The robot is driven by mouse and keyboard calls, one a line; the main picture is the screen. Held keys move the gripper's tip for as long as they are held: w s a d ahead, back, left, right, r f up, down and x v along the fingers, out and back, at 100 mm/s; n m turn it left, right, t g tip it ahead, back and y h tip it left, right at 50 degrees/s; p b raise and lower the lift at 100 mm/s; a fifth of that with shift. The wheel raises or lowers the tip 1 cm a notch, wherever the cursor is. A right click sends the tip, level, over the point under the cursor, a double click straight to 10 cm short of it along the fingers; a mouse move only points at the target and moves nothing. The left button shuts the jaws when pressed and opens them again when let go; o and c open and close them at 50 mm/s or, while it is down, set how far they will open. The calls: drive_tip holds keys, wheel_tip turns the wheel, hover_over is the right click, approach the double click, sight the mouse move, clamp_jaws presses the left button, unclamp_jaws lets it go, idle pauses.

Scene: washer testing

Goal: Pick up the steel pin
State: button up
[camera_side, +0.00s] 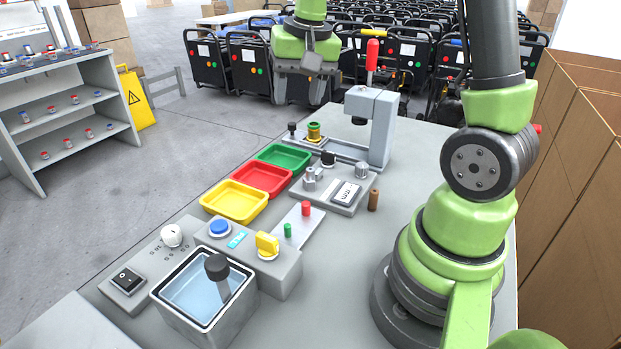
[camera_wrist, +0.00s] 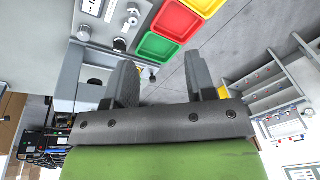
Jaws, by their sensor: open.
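No piece stands out clearly as the steel pin. Two small silver metal pieces stand on the grey gauge block with a display: one on its left (camera_side: 310,180) and one at its back right (camera_side: 362,171). Silver pieces also show in the wrist view, one near the block's edge (camera_wrist: 120,44). My gripper (camera_side: 299,92) hangs high beyond the far end of the table, apart from these pieces. In the wrist view its two fingers (camera_wrist: 158,64) are spread wide with nothing between them.
Green (camera_side: 284,157), red (camera_side: 263,178) and yellow (camera_side: 233,201) trays line the table's left edge. A grey press (camera_side: 383,130) with a red handle stands at the back. A water tank (camera_side: 184,321) and control boxes stand in front. A brown cylinder (camera_side: 374,200) stands beside the gauge block.

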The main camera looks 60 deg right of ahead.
drive_tip(key=m+g, duration=0.2)
hover_over(310, 169)
wheel_tip(310, 169, down, 9)
wheel_tip(310, 169, down, 4)
drive_tip(key=shift+d+f, duration=0.1)
drive_tip(key=shift+f, duration=3.05)
clamp_jaws()
